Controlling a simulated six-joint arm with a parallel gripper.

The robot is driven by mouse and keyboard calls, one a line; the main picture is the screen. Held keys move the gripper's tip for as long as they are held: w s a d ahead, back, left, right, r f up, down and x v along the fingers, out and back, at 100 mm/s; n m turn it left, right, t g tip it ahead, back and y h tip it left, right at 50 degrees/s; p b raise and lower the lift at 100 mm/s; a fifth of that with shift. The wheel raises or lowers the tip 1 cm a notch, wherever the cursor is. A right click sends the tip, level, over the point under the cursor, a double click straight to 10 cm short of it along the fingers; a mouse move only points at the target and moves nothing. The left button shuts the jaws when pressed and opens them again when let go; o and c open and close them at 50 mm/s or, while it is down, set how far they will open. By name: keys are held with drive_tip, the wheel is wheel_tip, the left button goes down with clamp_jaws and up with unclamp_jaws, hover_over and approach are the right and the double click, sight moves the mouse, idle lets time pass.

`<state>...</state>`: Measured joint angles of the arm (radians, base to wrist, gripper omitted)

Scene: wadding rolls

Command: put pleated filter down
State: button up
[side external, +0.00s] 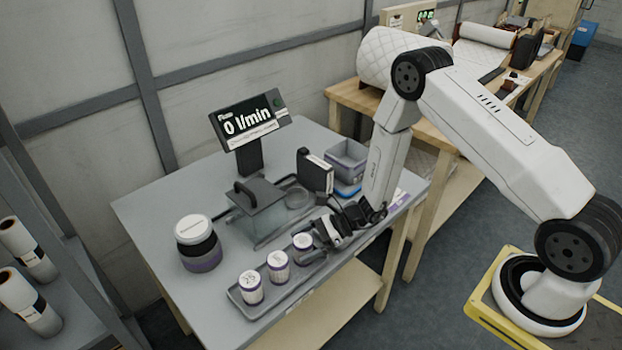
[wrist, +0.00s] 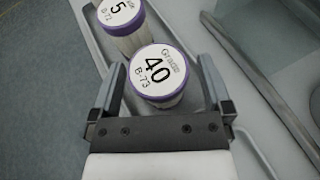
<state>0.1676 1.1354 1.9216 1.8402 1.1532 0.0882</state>
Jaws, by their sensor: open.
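A pleated filter with a purple rim and a white top marked 40, Grade, B-73 (wrist: 160,72) stands between my gripper's fingers (wrist: 163,88) in the wrist view. The fingers are open, with a small gap showing on each side of it. In the side view my gripper (side external: 326,236) is low at the right end of the grey tray (side external: 262,309), beside the rightmost filter (side external: 303,243). Two more filters stand upright in the tray, a middle one (side external: 278,267) and a left one (side external: 250,288). A filter marked 5 (wrist: 122,14) stands just beyond in the wrist view.
A lidded grey box with a handle (side external: 258,208) stands behind the tray. A white-lidded jar (side external: 196,243) is to the left. A display reading 0 l/min (side external: 249,120), a black device (side external: 315,171) and a blue-grey bin (side external: 347,158) stand farther back.

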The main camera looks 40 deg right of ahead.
drive_tip(key=shift+v, duration=3.7)
drive_tip(key=shift+s+a, duration=0.1)
drive_tip(key=shift+s+a+r+n, duration=0.15)
drive_tip(key=shift+r+n, duration=0.05)
drive_tip(key=shift+n, duration=0.2)
drive_tip(key=s+a+r+n+g+h, duration=0.1)
drive_tip(key=s+r+n+g+h, duration=0.3)
drive_tip(key=s+r+n+g, duration=0.45)
drive_tip(key=s+d+r+n+t+h, duration=0.1)
drive_tip(key=d+r+n+t+h, duration=0.1)
drive_tip(key=n+h, duration=0.2)
drive_tip(key=s+d+r+n+t+h, duration=0.1)
drive_tip(key=d+r+n+t+h, duration=0.1)
drive_tip(key=n, duration=0.8)
drive_tip(key=shift+s+r+t+h, duration=0.2)
drive_tip(key=shift+r+t+h, duration=0.35)
drive_tip(key=shift+r+h, duration=0.35)
